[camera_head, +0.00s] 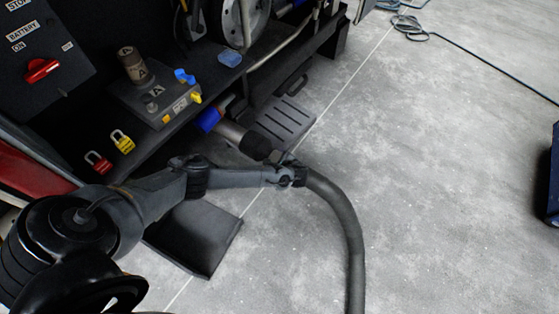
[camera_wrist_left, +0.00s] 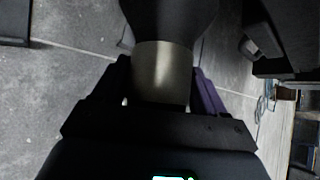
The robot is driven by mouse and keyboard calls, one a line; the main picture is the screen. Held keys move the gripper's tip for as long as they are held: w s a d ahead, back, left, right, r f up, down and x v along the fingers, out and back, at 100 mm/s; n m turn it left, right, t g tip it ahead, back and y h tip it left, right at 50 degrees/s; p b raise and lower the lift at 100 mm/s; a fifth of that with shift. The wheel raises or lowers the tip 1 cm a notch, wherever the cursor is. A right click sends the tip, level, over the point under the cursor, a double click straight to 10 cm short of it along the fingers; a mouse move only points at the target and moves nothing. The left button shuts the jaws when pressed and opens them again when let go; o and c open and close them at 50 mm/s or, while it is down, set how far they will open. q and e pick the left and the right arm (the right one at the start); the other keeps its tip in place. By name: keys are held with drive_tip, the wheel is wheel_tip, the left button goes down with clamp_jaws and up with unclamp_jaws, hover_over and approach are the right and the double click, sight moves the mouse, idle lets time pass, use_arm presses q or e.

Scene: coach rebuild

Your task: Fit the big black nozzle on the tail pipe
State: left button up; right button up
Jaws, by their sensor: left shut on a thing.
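My left gripper (camera_head: 288,174) is shut on the metal collar (camera_wrist_left: 162,72) of the big black nozzle. In the left wrist view the black nozzle (camera_wrist_left: 168,20) flares out beyond the collar, between the two fingers. In the head view the black nozzle (camera_head: 256,146) is at the outer end of the light metal tail pipe (camera_head: 232,132), below the coach's edge. They overlap in this view, and I cannot tell whether the nozzle is around the pipe or just in front of it. A thick grey hose (camera_head: 345,215) runs from my gripper down the floor. My right gripper is out of view.
A dark shelf holds a control box (camera_head: 160,100), a yellow padlock (camera_head: 122,141) and a red padlock (camera_head: 98,161). A slotted step (camera_head: 285,122) is behind the pipe. A dark flat panel (camera_head: 195,238) lies below my arm. The grey floor at right is mostly clear.

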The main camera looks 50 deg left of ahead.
use_arm(q)
drive_tip(key=shift+s+a, duration=0.15)
drive_tip(key=shift+a, duration=0.3)
drive_tip(key=o, duration=1.4)
drive_tip(key=shift+a, duration=0.1)
drive_tip(key=shift+c, duration=0.2)
drive_tip(key=shift+f, duration=0.15)
drive_tip(key=shift+d, duration=0.2)
